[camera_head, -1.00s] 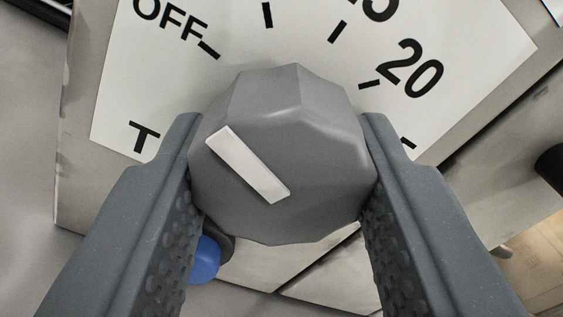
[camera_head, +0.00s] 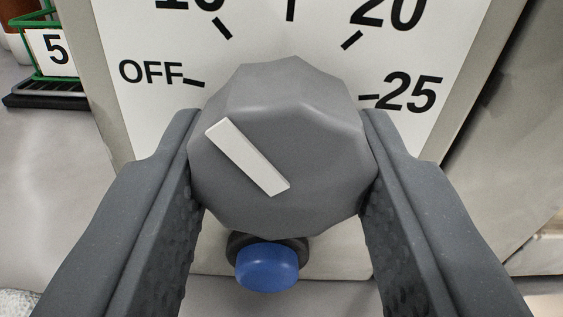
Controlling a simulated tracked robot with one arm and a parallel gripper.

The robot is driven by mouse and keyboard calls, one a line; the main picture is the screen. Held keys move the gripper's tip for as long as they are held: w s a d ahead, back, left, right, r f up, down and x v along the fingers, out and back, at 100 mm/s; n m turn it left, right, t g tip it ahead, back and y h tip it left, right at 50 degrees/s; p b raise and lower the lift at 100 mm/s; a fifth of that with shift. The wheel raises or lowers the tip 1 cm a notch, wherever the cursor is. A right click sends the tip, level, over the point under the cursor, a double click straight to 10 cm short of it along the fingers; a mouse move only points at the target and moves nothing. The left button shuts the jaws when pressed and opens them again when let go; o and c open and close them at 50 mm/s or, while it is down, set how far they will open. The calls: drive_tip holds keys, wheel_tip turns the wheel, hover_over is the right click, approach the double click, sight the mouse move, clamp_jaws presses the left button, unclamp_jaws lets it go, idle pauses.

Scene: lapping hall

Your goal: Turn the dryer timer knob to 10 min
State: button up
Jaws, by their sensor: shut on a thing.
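The dryer timer knob (camera_head: 310,120) is a grey faceted knob in the middle of the view, with a white pointer bar (camera_head: 245,155) on its face. My gripper (camera_head: 282,155) is shut on the knob, one finger against each side. The dial plate (camera_head: 135,35) behind it is white with black marks. OFF is at the left, 20 and 25 at the right, and a partly cut-off 10 at the upper left. The bar's upper end points up and left, nearly in line with the 10 tick. The knob hides the dial's centre.
A blue button (camera_head: 267,268) sits just below the knob between my fingers. A green wire rack (camera_head: 72,28) with a card marked 5 (camera_head: 58,52) stands at the far left. The grey surface at left is mostly clear.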

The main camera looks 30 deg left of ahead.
drive_tip(key=shift+s+a+f, duration=0.1)
drive_tip(key=shift+f, duration=0.2)
drive_tip(key=o, duration=0.9)
drive_tip(key=shift+o, duration=0.5)
drive_tip(key=shift+r, duration=0.1)
drive_tip(key=b+v, duration=1.3)
drive_tip(key=shift+s+d, duration=0.2)
drive_tip(key=shift+d, duration=0.05)
